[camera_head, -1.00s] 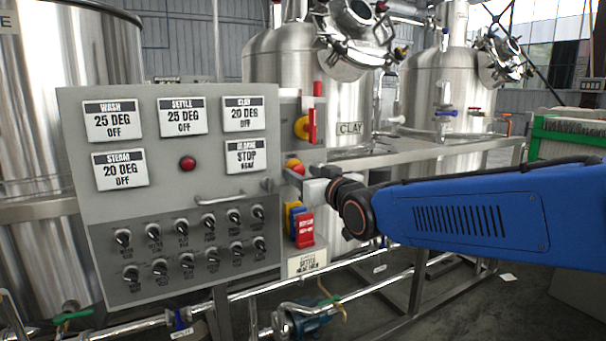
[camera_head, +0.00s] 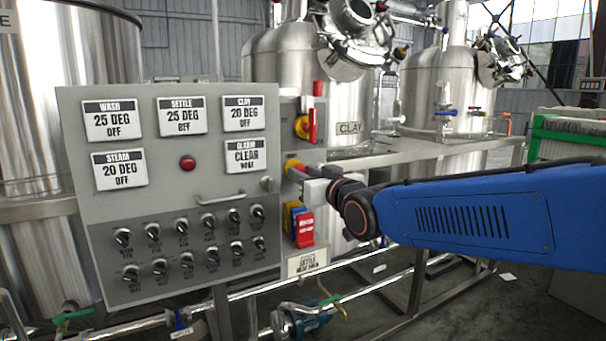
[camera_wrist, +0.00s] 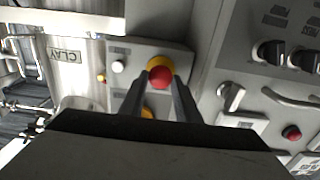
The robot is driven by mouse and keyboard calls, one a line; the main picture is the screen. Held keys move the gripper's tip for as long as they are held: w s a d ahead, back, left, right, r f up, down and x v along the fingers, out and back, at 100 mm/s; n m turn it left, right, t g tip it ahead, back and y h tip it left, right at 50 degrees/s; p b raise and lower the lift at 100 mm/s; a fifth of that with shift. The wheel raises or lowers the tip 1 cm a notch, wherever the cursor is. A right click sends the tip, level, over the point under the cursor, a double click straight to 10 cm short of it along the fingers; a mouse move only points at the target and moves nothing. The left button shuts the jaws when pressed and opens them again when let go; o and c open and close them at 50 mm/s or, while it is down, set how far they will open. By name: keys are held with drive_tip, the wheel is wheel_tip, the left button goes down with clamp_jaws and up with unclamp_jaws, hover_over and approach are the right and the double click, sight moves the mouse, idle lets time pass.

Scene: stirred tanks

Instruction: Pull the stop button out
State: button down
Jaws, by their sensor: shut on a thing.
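The stop button (camera_wrist: 159,76) is a red round cap on a yellow collar on a grey side panel, seen in the wrist view. My gripper (camera_wrist: 163,84) is shut on it, with one dark finger on each side of the red cap. In the head view the stop button (camera_head: 291,165) shows only in part, and my gripper (camera_head: 308,175) reaches it from the right and hides the rest.
The grey control box (camera_head: 230,180) with knobs, a handle and a red lamp (camera_head: 188,163) stands just left. Steel tanks (camera_head: 290,60) stand behind.

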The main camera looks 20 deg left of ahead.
drive_tip(key=c, duration=1.3)
unclamp_jaws()
drive_tip(key=shift+c, duration=0.2)
drive_tip(key=shift+s+d, duration=0.1)
drive_tip(key=shift+d, duration=0.05)
drive_tip(key=v, duration=1.7)
drive_tip(key=shift+s, duration=0.15)
